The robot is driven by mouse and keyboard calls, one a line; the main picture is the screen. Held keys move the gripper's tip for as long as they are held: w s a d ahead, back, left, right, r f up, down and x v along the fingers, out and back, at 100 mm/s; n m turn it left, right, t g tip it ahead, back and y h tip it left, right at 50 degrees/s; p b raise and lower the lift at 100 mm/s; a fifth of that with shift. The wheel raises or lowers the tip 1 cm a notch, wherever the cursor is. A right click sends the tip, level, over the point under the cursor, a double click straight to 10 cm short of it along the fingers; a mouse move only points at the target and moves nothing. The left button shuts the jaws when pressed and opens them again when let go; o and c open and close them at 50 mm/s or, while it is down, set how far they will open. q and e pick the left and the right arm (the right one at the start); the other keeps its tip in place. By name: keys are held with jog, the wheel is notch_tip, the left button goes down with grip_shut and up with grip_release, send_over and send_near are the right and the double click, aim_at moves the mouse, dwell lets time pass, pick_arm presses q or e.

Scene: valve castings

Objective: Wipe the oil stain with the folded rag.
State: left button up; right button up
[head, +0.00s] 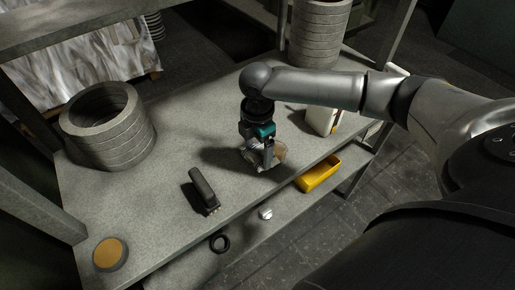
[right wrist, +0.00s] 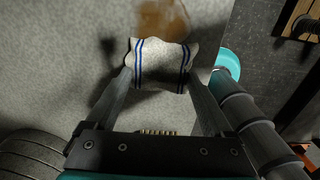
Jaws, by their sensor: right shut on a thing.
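The folded rag (right wrist: 158,66), white with blue stripes, is between the fingers of my right gripper (right wrist: 160,82) in the right wrist view. The gripper is shut on it. In the head view my right gripper (head: 262,160) points down at the grey bench top near its front edge. The brown oil stain (right wrist: 163,18) lies just beyond the rag in the right wrist view, and the rag may cover part of it. I cannot tell whether the rag touches the bench. My left gripper is in neither view.
A dark brush-like block (head: 203,190) lies left of the gripper. Stacked grey rings (head: 108,125) stand at left, more (head: 319,30) at the back. A pale box (head: 321,119) stands right. A yellow bin (head: 319,174) sits lower in front; a tan disc (head: 110,253) is front left.

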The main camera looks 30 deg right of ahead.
jog(key=shift+f, duration=0.95)
